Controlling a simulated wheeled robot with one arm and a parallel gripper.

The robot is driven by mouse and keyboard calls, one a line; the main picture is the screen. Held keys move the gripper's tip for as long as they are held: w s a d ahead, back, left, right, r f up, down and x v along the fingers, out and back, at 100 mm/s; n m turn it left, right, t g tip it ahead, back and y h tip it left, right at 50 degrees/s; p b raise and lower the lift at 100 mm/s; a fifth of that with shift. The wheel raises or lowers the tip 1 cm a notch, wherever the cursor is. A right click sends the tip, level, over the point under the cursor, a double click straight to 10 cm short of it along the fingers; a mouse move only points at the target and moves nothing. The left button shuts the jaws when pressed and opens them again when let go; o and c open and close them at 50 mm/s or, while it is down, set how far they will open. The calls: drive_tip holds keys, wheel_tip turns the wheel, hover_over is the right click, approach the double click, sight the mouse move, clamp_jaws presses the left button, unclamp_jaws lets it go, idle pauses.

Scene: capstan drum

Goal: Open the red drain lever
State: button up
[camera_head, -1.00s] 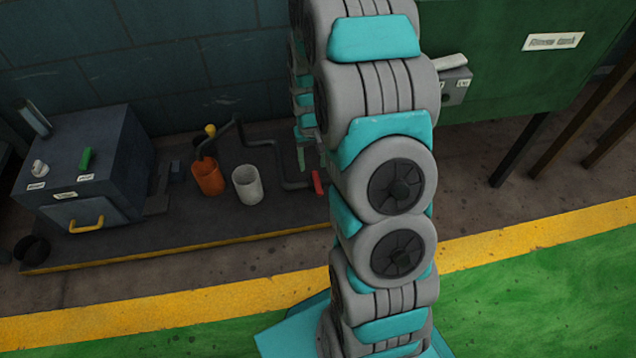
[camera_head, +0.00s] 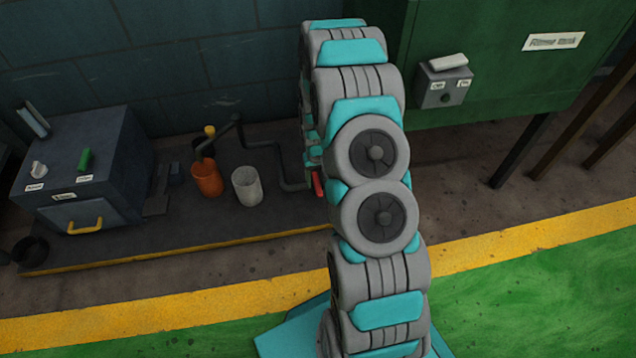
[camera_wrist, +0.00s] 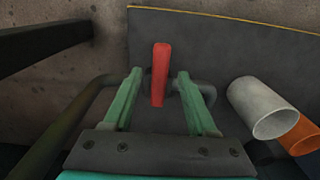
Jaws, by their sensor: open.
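The red drain lever (camera_wrist: 160,75) stands between the two green fingers of my gripper (camera_wrist: 157,85) in the wrist view. The fingers are apart, with a gap on each side of the lever. In the head view the red lever (camera_head: 317,184) shows at the end of a dark pipe (camera_head: 290,187), just left of my arm. My gripper is mostly hidden behind my arm there. I cannot tell how deep the lever sits between the fingers.
A white cup (camera_head: 247,187) and an orange cup (camera_head: 208,179) stand left of the pipe. A dark box (camera_head: 85,165) with a yellow handle is further left. A green tank (camera_head: 480,60) with a grey switch box (camera_head: 443,88) is at the right.

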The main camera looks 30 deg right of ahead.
drive_tip(key=shift+f, duration=0.8)
clamp_jaws()
idle(0.9)
